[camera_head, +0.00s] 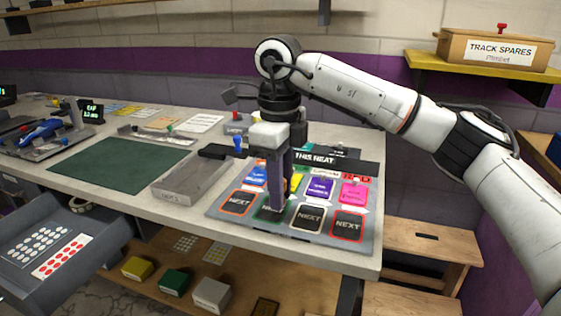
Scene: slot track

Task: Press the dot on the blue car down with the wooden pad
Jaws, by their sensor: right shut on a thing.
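The blue car (40,132) sits on a grey stand at the far left of the bench; its dot is too small to make out. I cannot pick out the wooden pad. My right gripper (278,205) points down over the card board (225,217) at the right end of the bench, far from the car. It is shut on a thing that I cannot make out. Its fingers hide part of the cards. My left gripper is not in view.
A green mat (115,163) lies clear mid-bench, with a grey tray (190,182) to its right. A drawer (75,255) at lower left holds sheets of white and red dots. A small display (91,108) stands behind the car. A spares box (495,48) sits on a shelf.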

